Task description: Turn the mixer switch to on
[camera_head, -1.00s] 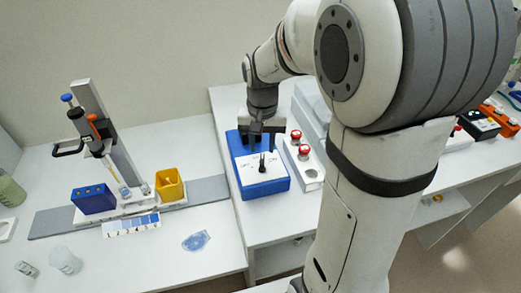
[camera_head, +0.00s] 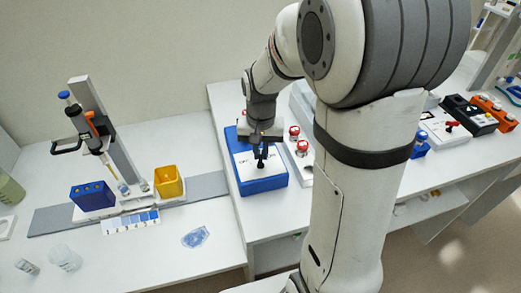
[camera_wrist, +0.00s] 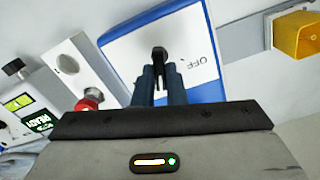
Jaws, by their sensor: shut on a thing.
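The mixer is a blue box with a white top (camera_head: 258,185), on the bench left of my arm in the head view; the box also shows in the wrist view (camera_wrist: 213,90). Its switch has a black lever (camera_wrist: 159,54) standing on the white top. The word OFF is printed to the right of the lever in the wrist view; the other label is hidden. My gripper (camera_wrist: 159,78) is shut on the lever, a finger on each side. In the head view my gripper (camera_head: 262,150) is over the middle of the box, and the lever's position is unclear.
A white block with red-capped knobs (camera_head: 300,147) stands close to the right of the mixer. A pipette stand (camera_head: 105,130), a blue rack (camera_head: 93,196) and a yellow bin (camera_head: 169,182) stand left. Black (camera_head: 470,113) and orange (camera_head: 495,112) devices stand far right.

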